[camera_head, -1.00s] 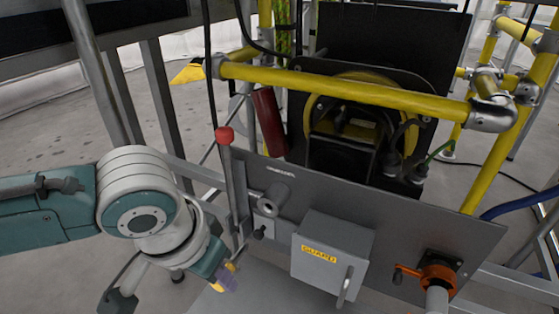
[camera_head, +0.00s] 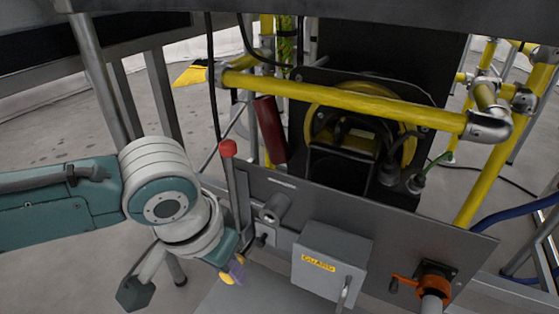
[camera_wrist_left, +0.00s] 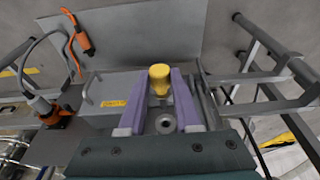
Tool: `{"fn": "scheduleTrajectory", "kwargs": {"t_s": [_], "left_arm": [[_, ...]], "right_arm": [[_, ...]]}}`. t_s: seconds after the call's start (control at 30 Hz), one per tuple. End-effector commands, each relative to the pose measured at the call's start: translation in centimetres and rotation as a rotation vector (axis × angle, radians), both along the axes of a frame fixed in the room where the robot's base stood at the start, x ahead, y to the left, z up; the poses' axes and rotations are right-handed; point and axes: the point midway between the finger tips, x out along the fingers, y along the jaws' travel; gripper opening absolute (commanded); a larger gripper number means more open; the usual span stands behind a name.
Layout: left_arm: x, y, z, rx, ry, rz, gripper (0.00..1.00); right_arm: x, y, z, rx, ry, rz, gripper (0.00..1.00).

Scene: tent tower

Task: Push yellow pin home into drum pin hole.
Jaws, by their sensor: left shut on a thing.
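My left gripper (camera_head: 234,272) is low in front of the grey panel in the head view, just left of the GUARD box. Its purple fingers (camera_wrist_left: 159,85) are shut on the yellow pin (camera_wrist_left: 160,73); the pin's thick yellow head shows at the fingertips and its body narrows below. In the head view only a small bit of yellow (camera_head: 226,278) shows at the fingers. A round grey boss with a dark centre (camera_wrist_left: 165,124) shows between the fingers in the wrist view. I cannot tell whether it is the drum pin hole. The drum (camera_head: 355,125) is partly hidden behind a yellow rail. My right gripper is not in view.
A red-knobbed lever (camera_head: 228,148) stands close to my left wrist. A grey box labelled GUARD (camera_head: 330,262) and an orange-handled valve (camera_head: 430,280) are on the panel to the right. A yellow rail (camera_head: 345,98) crosses in front of the drum.

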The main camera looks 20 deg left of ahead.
Motion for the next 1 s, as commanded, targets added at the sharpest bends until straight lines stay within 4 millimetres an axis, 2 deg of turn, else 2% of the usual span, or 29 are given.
{"fn": "scheduleTrajectory", "kwargs": {"t_s": [0.2,0.4,1.0], "left_arm": [[2.3,-0.2,-0.3,0.000,-0.002,0.001,0.00],[3.4,-0.3,-0.1,0.000,-0.001,0.000,0.00],[3.7,-0.3,0.0,0.000,0.000,-0.001,0.00]], "right_arm": [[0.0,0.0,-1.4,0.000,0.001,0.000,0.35],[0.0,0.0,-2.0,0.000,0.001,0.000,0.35],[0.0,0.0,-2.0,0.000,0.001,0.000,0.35]]}}
